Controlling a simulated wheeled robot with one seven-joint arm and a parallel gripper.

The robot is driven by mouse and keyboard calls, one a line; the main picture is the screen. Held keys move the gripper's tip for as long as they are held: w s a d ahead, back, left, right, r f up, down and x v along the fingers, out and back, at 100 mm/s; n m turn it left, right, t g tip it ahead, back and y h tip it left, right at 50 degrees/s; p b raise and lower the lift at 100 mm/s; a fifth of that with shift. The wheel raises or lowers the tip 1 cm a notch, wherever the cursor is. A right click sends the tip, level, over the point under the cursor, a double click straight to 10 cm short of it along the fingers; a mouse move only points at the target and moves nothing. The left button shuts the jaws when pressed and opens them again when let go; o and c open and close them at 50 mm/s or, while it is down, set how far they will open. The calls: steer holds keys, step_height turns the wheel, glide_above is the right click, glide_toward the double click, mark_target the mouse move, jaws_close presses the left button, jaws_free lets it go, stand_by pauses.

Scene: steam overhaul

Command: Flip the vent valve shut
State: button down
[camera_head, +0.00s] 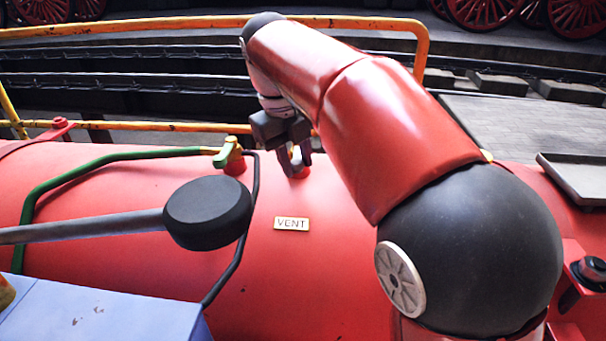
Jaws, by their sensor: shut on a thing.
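My gripper (298,165) points down at the top of the red boiler, above and behind the VENT plate (291,223). It is shut on the vent valve, which has a red base (298,172). The fingers hide most of the valve and its lever, so I cannot tell the lever's angle. My red arm reaches in from the right.
A green-and-yellow valve (230,155) with a green pipe (75,178) stands just left of my gripper. A black round-headed tool (208,212) juts in from the left. A yellow railing (150,26) runs behind. A blue box (95,310) is at front left.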

steer(key=shift+a+f+m+b, duration=0.15)
steer(key=shift+a+m+b, duration=0.25)
steer(key=shift+b, duration=0.7)
steer(key=shift+a+r, duration=0.2)
steer(key=shift+r, duration=0.05)
steer(key=c, duration=1.1)
jaws_free()
steer(key=shift+w, duration=0.1)
steer(key=shift+c, duration=0.2)
steer(key=shift+r, duration=0.15)
step_height(320, 180, up, 7)
steer(key=a+p, duration=0.1)
steer(key=p, duration=0.1)
steer(key=shift+s+a+p, duration=0.15)
steer(key=shift+s+p, duration=0.2)
steer(key=shift+s, duration=0.05)
steer(key=shift+r, duration=0.1)
